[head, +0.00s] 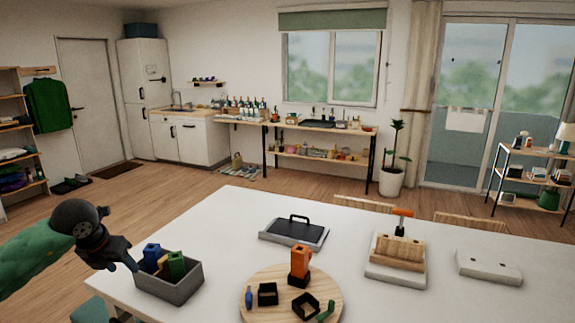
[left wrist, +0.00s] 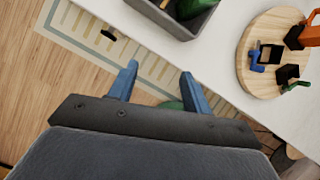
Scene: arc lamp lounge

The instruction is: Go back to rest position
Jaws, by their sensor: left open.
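My left gripper (head: 132,264) is at the left edge of the white table in the head view, just left of the grey bin. In the left wrist view its two blue fingers (left wrist: 158,82) are spread apart with nothing between them, over the floor and rug beside the table. The grey bin (head: 182,292) holds blue, yellow and green blocks; its corner also shows in the left wrist view (left wrist: 172,24). My right gripper does not show in either view.
A round wooden board (head: 262,305) bears an orange piece (head: 299,262) and black square holders. Behind it are a dark tray (head: 294,231), a wooden block stand (head: 397,252) and a white block (head: 488,268). Chairs stand behind the white table (head: 226,226). Floor at left is open.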

